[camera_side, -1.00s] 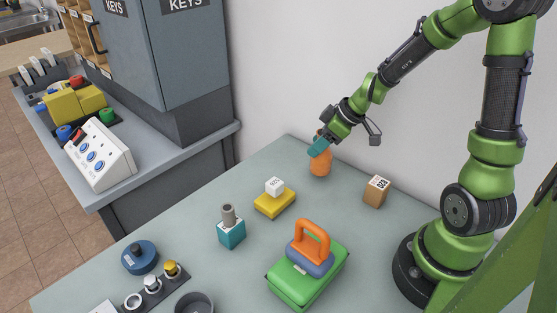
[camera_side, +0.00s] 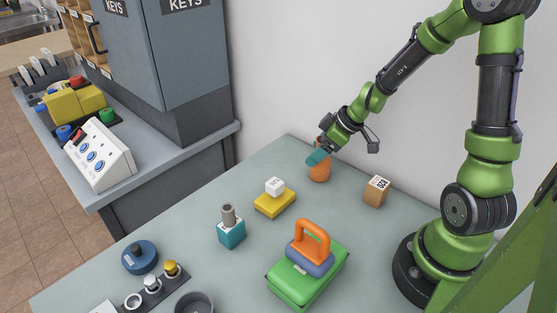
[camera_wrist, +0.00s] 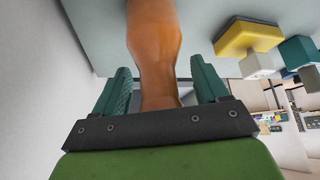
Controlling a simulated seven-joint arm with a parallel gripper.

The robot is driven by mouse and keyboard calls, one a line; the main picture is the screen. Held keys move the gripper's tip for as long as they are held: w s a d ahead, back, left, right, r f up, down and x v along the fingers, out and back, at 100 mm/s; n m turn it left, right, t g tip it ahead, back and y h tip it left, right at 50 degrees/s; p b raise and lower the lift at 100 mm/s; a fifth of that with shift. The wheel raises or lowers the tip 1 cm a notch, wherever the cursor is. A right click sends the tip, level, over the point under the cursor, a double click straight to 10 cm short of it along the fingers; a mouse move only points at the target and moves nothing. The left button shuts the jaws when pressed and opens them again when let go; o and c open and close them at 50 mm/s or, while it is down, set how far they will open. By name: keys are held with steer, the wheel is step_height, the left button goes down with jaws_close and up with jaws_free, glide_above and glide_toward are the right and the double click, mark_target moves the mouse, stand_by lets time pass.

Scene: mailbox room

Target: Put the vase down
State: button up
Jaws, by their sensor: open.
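The orange-brown vase (camera_side: 320,173) stands upright on the grey-green table near its back corner by the wall. It also shows in the wrist view (camera_wrist: 154,45), with its narrow neck between the two teal fingers. My gripper (camera_side: 318,157) is at the vase's upper part, partly hiding it in the side view. In the wrist view my gripper (camera_wrist: 160,88) is open, with a visible gap between each finger and the neck.
A wooden block (camera_side: 377,190) stands to the right of the vase. A yellow block with a white cube (camera_side: 274,202) is in front to the left. A teal box (camera_side: 231,234) and a green block with an orange handle (camera_side: 308,272) are nearer. The wall is close behind.

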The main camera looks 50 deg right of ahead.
steer(key=shift+r, duration=0.1)
steer(key=shift+s+d+r, duration=0.1)
steer(key=shift+r, duration=0.2)
steer(key=v, duration=1.1)
steer(key=s+a+r+m, duration=0.3)
steer(key=a+r+m, duration=0.1)
steer(key=a, duration=0.3)
steer(key=s+a+r+m+t, duration=0.1)
steer(key=s+a+r+m, duration=0.3)
steer(key=a, duration=0.3)
steer(key=shift+s, duration=0.3)
